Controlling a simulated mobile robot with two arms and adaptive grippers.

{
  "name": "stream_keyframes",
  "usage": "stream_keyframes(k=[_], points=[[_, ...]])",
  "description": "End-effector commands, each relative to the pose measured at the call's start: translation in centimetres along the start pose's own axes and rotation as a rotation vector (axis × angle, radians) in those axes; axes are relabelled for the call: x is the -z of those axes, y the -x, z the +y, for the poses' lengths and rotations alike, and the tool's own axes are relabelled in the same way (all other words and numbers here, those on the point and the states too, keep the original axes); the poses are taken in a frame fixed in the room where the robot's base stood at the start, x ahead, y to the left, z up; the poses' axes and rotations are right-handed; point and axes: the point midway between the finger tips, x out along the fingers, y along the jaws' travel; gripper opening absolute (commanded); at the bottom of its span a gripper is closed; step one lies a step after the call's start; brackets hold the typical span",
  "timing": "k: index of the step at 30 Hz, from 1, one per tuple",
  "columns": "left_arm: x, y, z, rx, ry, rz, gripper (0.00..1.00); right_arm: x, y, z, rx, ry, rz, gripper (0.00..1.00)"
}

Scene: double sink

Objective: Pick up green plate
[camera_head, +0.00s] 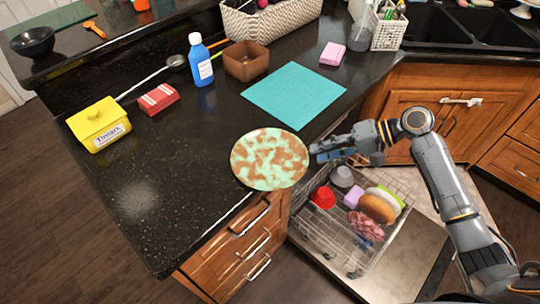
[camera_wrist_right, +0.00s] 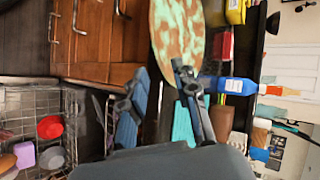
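The green plate (camera_head: 270,159) is round, mottled green and brown. In the head view it shows at the right front edge of the dark counter, partly past that edge; I cannot tell whether it lies flat. My right gripper (camera_head: 315,152) is just right of the plate's rim, over the dishwasher side. In the wrist view the plate (camera_wrist_right: 178,38) is at the top, with its lower rim close to the fingertips of my right gripper (camera_wrist_right: 160,70). The fingers are apart, with nothing clearly clamped between them. My left gripper is not in view.
An open dishwasher rack (camera_head: 330,235) with dishes sits below my right arm. On the counter are a teal mat (camera_head: 293,95), a brown square bowl (camera_head: 246,62), a blue bottle (camera_head: 201,62), a red box (camera_head: 158,99) and a yellow container (camera_head: 99,124). The counter left of the plate is clear.

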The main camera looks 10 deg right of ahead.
Motion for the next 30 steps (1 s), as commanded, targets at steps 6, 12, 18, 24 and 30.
stream_keyframes(k=[6,12,18,24,30], points=[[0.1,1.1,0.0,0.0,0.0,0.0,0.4,-0.2,-2.8,-0.2,0.001,-0.001,0.0,0.29],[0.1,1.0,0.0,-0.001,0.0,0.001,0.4,-0.2,-3.2,0.0,-0.001,0.0,0.0,0.29],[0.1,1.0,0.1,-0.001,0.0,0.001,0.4,-0.2,-3.1,0.0,-0.001,0.0,0.0,0.05],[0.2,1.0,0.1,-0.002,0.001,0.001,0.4,-0.2,-3.1,0.0,-0.001,-0.001,0.0,0.0],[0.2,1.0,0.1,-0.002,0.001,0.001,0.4,-0.2,-3.1,-0.1,0.0,0.0,0.001,0.0]])
